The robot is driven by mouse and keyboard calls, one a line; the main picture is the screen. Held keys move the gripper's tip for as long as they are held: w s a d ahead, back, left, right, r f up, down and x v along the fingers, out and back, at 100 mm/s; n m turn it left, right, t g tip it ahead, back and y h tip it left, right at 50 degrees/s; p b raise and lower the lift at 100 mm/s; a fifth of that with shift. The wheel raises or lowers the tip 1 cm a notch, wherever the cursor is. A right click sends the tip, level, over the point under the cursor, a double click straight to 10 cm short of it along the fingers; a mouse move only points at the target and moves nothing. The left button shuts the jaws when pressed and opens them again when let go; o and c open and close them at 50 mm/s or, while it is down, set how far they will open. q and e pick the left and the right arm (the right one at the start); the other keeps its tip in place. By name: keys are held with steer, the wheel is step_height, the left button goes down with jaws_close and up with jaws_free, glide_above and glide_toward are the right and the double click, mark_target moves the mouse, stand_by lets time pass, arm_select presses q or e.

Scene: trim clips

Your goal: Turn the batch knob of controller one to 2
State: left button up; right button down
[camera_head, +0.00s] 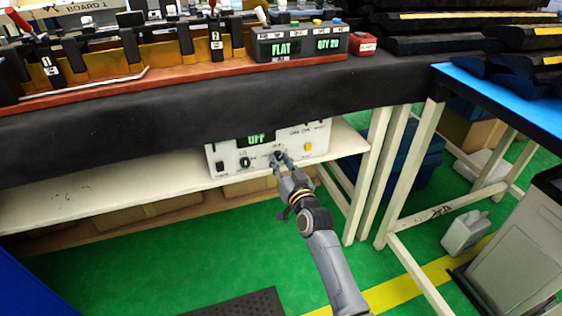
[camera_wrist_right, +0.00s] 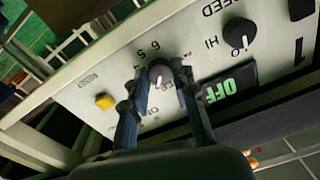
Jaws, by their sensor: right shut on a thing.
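The controller (camera_head: 229,163) is a white box on the shelf under the bench. Its face fills much of the right wrist view (camera_wrist_right: 82,78), tilted, with a "1" at its right end. A black batch knob (camera_wrist_right: 159,72) with a white pointer line sits between the fingers of my right gripper (camera_wrist_right: 160,85). The gripper is shut on it. Numbers such as 5 and 6 show beside the knob; the exact setting is hard to read. In the head view my right gripper (camera_head: 281,163) reaches the panel from below. My left gripper is in neither view.
A second black knob marked SPEED (camera_wrist_right: 239,33), a green-lit display (camera_wrist_right: 232,88) and a yellow button (camera_wrist_right: 105,102) are on the same face. The dark bench edge (camera_head: 180,110) overhangs the controller. White table legs (camera_head: 378,170) stand to its right. Green floor is open below.

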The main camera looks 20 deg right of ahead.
steer(key=c, duration=1.1)
jaws_free()
steer(key=shift+o, duration=0.2)
steer(key=shift+s, duration=0.1)
steer(key=s, duration=1.1)
steer(key=shift+s+d+f, duration=0.15)
steer(key=shift+s+d, duration=0.2)
steer(key=shift+s, duration=0.05)
